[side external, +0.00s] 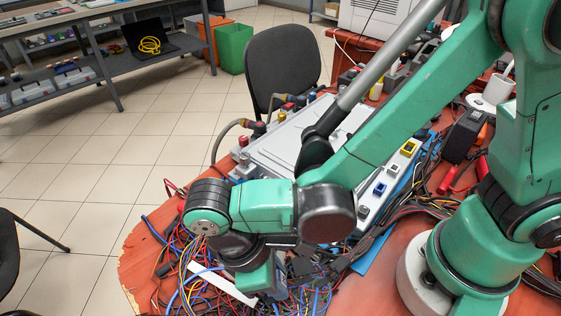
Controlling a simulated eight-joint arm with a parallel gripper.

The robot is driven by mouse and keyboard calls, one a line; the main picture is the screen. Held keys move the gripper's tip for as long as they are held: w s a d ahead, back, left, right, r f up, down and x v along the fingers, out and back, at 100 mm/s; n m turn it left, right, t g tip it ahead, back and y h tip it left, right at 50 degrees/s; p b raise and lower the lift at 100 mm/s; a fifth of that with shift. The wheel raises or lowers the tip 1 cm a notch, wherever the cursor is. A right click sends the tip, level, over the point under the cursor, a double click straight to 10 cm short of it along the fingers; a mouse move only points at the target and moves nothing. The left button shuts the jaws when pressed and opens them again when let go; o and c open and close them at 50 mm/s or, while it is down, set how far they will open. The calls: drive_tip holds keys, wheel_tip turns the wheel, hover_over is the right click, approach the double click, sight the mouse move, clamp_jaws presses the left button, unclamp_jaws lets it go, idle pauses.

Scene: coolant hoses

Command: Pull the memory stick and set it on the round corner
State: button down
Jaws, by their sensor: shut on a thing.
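My gripper (263,279) points down at the bottom edge of the side external view, over a tangle of cables. Only its green upper body shows. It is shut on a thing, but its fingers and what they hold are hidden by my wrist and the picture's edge. I cannot make out a memory stick. A large grey unit with a flat lid (285,138) stands behind my wrist. A pale panel with coloured sockets (379,189) runs along its right side.
Loose cables (180,278) cover the red table (136,250) around my gripper. A white strip (222,284) lies among them. Hose fittings (243,142) stick out from the unit's left side. A black box (465,135) and red-handled tool (465,176) lie right. A chair (283,68) stands behind.

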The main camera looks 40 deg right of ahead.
drive_tip(key=shift+f, duration=0.3)
drive_tip(key=c, duration=0.6)
unclamp_jaws()
drive_tip(key=shift+o, duration=0.2)
drive_tip(key=shift+v, duration=2.8)
drive_tip(key=w+d+r+m+t+y, duration=0.1)
drive_tip(key=w+d+r+m+t, duration=0.1)
drive_tip(key=d, duration=0.4)
drive_tip(key=w+d+r+m+t+y, duration=0.1)
drive_tip(key=w+d+r+m+t, duration=0.1)
drive_tip(key=d+m+t, duration=0.2)
drive_tip(key=w+d+r+m+t+y, duration=0.1)
drive_tip(key=w+d+r+m+t, duration=0.1)
drive_tip(key=d, duration=0.8)
drive_tip(key=shift+w+r+m+t, duration=0.35)
drive_tip(key=shift+w+m+t, duration=0.3)
drive_tip(key=shift+m+t, duration=0.3)
